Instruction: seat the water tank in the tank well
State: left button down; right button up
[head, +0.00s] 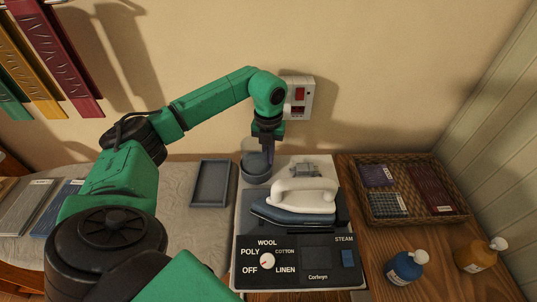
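The water tank (252,158), a clear grey-blue cup shape, is at the back left corner of the ironing station (240,225). It stands at or just above the dark round tank well (256,178); I cannot tell whether it is fully down in it. My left gripper (267,148) points down at the tank's right side, with its fingers overlapping the tank in the picture. Whether the fingers are closed on the tank wall is not clear. My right gripper is out of view.
A white iron (302,196) rests on the station, right of the tank. A wall socket with a red switch (299,94) is behind. An empty grey tray (210,184) lies left. A wicker basket (410,163) and two bottles, blue (405,268) and orange (478,255), stand right.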

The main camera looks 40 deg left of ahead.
pick_arm(q)
jog(key=shift+f, duration=0.1)
dwell(0.3)
jog(key=c, duration=1)
grip_release()
notch_tip(320, 180, up, 10)
jog(key=shift+b, duration=0.7)
notch_tip(320, 180, up, 5)
jog(key=shift+f+p, duration=0.15)
jog(key=shift+p, duration=0.6)
jog(key=shift+f, duration=0.1)
